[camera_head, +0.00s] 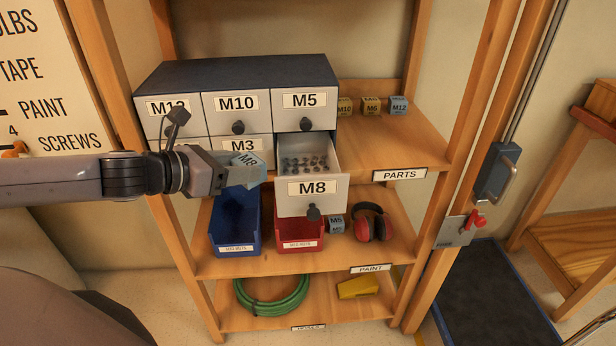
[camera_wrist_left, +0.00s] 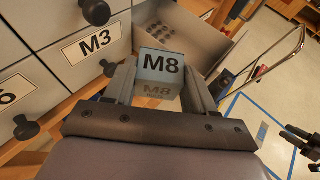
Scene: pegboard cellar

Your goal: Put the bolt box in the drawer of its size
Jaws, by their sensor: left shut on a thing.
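The bolt box (camera_head: 246,166) is a small light blue box marked M8. My left gripper (camera_head: 228,172) is shut on it and holds it in the air, just left of the open drawer. The box also shows between the fingers in the left wrist view (camera_wrist_left: 160,68). The M8 drawer (camera_head: 312,189) is pulled out at the lower right of the cabinet (camera_head: 238,75), with several bolts lying inside. In the left wrist view the open drawer (camera_wrist_left: 205,45) lies beyond the box.
Closed drawers M10 (camera_head: 237,103), M5 (camera_head: 304,99) and M3 (camera_head: 244,146) surround the open one. Several small boxes (camera_head: 371,106) stand right of the cabinet. Below are a blue bin (camera_head: 235,222), a red bin (camera_head: 299,234) and red earmuffs (camera_head: 372,222).

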